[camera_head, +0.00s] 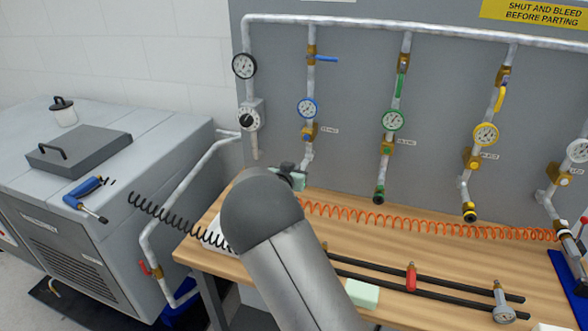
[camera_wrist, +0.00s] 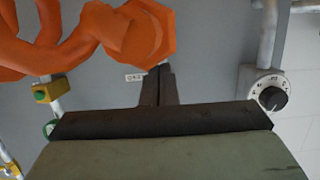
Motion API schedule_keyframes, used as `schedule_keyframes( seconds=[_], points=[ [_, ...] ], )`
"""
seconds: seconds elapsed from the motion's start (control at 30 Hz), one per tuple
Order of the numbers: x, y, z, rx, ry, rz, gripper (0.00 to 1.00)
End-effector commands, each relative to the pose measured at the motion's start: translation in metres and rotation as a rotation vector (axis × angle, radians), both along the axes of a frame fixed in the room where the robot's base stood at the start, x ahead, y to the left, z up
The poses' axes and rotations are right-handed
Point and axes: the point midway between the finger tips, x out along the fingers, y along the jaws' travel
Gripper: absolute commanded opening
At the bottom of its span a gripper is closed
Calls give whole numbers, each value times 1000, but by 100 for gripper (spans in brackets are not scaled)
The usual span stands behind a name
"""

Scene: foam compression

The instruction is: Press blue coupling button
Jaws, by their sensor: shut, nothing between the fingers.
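The blue line has a blue-rimmed gauge (camera_head: 308,107) and a brass block (camera_head: 308,132) under it on the grey panel. My gripper (camera_head: 290,170) is beside that lower pipe, partly covered by my arm. In the wrist view my gripper (camera_wrist: 158,85) is shut and empty, its fingers pointing at the panel. A large orange hose fitting (camera_wrist: 150,30) is just beyond the fingertips; contact is unclear.
An orange coiled hose (camera_head: 420,220) runs along the wooden bench (camera_head: 440,255). Green (camera_head: 380,192) and yellow (camera_head: 469,212) couplings hang to the right. Black rails (camera_head: 430,280) and a pale green block (camera_head: 362,293) lie in front. A black dial (camera_wrist: 273,98) is at the wrist view's right.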

Motion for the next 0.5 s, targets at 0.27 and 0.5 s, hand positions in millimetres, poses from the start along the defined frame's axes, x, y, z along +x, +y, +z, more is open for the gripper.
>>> schedule_keyframes(
  seconds=[0.27, 0.5],
  points=[
    [-43, 10, 35, 6, -20, -5, 0],
    [-79, 21, 48, 2, -22, -7, 0]
  ],
)
